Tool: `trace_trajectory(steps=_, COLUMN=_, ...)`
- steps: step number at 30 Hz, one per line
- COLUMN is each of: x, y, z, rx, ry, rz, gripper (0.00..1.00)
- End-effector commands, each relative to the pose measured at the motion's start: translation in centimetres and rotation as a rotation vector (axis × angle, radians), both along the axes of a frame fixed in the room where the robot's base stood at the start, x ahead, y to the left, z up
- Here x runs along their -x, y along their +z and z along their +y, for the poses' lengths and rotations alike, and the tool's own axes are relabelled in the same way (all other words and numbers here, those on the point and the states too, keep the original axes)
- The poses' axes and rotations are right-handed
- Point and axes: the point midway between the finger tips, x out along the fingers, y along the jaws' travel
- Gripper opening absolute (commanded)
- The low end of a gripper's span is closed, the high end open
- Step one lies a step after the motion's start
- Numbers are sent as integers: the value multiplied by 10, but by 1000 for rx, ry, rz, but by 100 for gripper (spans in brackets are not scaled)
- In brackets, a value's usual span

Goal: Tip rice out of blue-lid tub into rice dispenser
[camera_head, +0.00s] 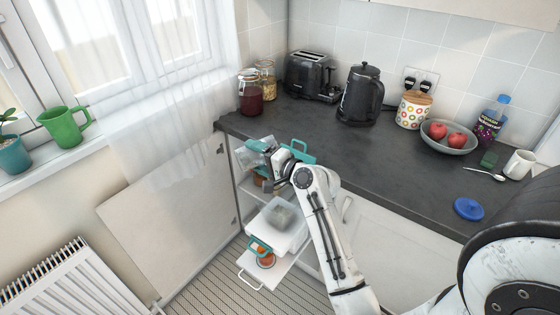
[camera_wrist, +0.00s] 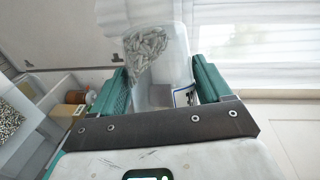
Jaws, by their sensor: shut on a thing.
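The clear tub (camera_wrist: 160,60) is between the teal fingers of my gripper (camera_wrist: 163,88), which is shut on it. In the wrist view it holds loose pale grains toward its far end. In the head view the tub (camera_head: 254,152) is tilted at the counter's left end, above the open cupboard. The blue lid (camera_head: 469,208) lies apart on the right of the counter. A clear container with greyish contents (camera_head: 281,215) stands on a pulled-out white shelf below my gripper and may be the rice dispenser. A speckled, grain-filled surface (camera_wrist: 10,120) shows at the wrist view's left edge.
The cupboard door (camera_head: 165,225) stands open at the left. A lower pulled-out shelf holds an orange-topped jar (camera_head: 266,259). Jars (camera_head: 252,98), a toaster (camera_head: 312,75) and a kettle (camera_head: 361,95) stand behind. The counter's middle is clear.

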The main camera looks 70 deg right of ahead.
Motion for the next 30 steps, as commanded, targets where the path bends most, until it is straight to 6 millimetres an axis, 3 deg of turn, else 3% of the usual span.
trace_trajectory(steps=7, x=2, y=10, z=-3, rx=-82, ry=0, rz=-84, gripper=17)
trace_trajectory(steps=30, x=5, y=16, z=-6, rx=-156, ry=1, rz=-153, gripper=17)
